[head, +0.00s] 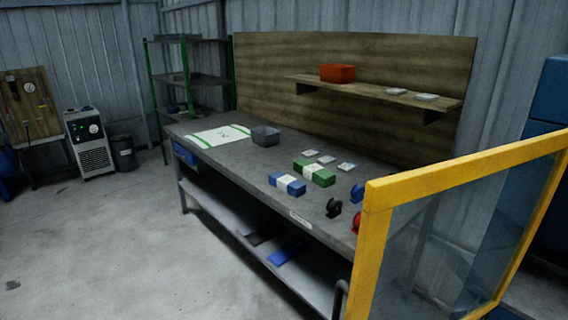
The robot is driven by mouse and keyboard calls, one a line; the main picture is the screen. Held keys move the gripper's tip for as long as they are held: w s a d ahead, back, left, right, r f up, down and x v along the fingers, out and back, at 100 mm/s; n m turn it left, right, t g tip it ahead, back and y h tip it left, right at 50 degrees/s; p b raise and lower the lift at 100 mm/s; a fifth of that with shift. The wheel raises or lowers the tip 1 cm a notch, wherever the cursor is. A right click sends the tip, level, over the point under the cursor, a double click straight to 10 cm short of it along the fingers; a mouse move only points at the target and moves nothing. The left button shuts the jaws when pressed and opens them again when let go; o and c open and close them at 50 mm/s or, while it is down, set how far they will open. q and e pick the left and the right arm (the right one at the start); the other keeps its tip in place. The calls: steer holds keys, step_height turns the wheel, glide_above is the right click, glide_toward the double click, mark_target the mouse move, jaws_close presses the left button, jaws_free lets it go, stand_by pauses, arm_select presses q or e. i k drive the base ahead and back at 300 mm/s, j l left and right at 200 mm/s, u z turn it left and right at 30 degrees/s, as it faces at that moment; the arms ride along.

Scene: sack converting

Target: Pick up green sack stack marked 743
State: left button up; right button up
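A green sack stack (315,173) with a white band around its middle lies on the grey workbench (240,165), right of the bench's centre. Any number on its band is too small to read. A blue sack stack (287,184) with a similar white band lies just to its left and nearer the front edge. Neither of my grippers shows in the head view.
A grey bin (265,136) and a white mat with green stripes (219,135) are on the bench's left part. Small white cards lie behind the stacks, and black, blue and red items to the right. A yellow-framed clear panel (455,240) blocks the right front. Floor at left is open.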

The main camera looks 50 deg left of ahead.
mark_target(315, 173)
steer(key=i+j, duration=0.1)
steer(key=j, duration=0.3)
steer(key=i+j+u, duration=0.1)
steer(key=j, duration=0.35)
steer(key=i+j, duration=0.1)
steer(key=j, duration=0.3)
steer(key=i+j+u, duration=0.1)
steer(key=j, duration=0.3)
steer(key=i+j, duration=0.1)
steer(key=j, duration=0.3)
steer(key=i+j, duration=0.15)
steer(key=j, duration=0.3)
steer(key=i+j+u, duration=0.1)
steer(key=j, duration=0.3)
steer(key=i+j, duration=0.15)
steer(key=j, duration=0.25)
steer(key=k+u, duration=0.05)
